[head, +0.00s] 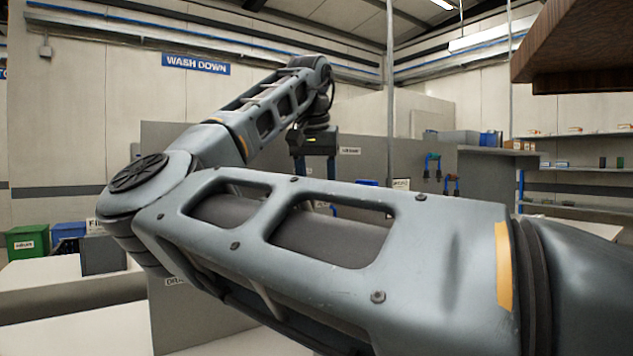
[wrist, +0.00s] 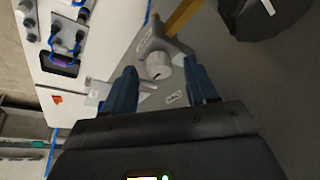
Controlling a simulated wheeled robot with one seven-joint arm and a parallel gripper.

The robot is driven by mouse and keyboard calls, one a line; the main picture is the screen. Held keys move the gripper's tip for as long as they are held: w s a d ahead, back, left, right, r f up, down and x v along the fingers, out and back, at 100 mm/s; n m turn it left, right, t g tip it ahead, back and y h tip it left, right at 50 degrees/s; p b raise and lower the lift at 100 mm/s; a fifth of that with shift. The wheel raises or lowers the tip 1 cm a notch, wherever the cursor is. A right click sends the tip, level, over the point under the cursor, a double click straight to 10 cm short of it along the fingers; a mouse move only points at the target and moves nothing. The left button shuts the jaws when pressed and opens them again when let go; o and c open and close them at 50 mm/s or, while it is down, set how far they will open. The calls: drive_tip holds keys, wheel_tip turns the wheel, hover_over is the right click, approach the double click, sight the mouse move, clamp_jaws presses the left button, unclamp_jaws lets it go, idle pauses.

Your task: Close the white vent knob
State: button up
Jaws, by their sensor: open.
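The white knob (wrist: 158,66) shows in the wrist view as a small pale round cap on a grey fitting (wrist: 150,43). My gripper (wrist: 160,68) is open, with one blue finger on each side of the knob in the picture. Gaps show between the knob and both fingers. I cannot tell how far the knob lies beyond the fingertips. In the head view my gripper's dark body (head: 314,141) hangs down past the upright grey panel; its fingertips and the knob are hidden or not distinguishable there.
A yellow bar (wrist: 183,18) and a dark round object (wrist: 262,14) lie beyond the knob. A label plate (wrist: 173,97) sits close by. A white panel with blue-handled fittings (wrist: 66,38) is at left. A grey partition (head: 172,142) stands behind my arm.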

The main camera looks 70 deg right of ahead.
drive_tip(key=shift+d+f, duration=0.1)
drive_tip(key=shift+f, duration=0.1)
drive_tip(key=c, duration=1.1)
